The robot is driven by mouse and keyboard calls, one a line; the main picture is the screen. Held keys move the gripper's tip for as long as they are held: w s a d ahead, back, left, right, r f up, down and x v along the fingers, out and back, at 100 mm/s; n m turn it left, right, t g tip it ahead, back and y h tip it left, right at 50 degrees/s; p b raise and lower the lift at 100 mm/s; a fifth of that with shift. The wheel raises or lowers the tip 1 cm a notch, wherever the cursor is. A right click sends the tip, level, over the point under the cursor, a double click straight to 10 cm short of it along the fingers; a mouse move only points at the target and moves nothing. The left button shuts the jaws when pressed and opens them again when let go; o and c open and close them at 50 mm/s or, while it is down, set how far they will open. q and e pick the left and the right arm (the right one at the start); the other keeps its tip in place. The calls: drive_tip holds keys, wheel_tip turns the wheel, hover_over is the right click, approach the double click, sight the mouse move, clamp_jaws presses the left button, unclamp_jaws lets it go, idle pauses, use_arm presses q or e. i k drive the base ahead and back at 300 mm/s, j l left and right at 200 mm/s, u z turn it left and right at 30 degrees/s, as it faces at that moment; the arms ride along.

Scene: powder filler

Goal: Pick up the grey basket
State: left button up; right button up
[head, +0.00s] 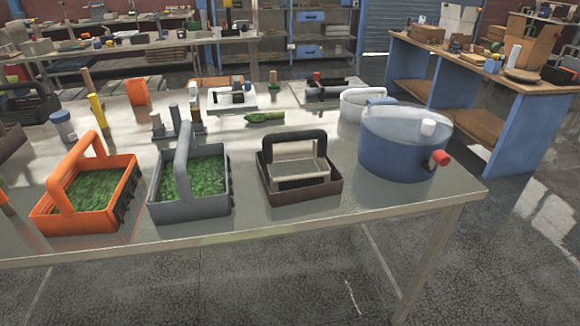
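The grey basket (191,210) stands upright on the metal table, left of centre and close to the front edge. It holds green leafy or granular stuff, and its tall grey handle (182,155) arches over it from front to back. An orange basket (84,218) with similar green contents stands just to its left, with a small gap between them. Neither of my grippers shows in the head view.
A dark brown basket (299,195) with a black handle stands to the right, then a blue pot (392,160) with a red knob. Small upright pieces (175,118) stand behind the grey basket. The table's front strip (250,225) is clear.

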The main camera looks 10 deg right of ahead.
sight(189, 166)
drive_tip(key=i+l, duration=0.1)
drive_tip(key=l, duration=0.65)
drive_tip(key=i+l+u, duration=0.15)
drive_tip(key=l, duration=0.55)
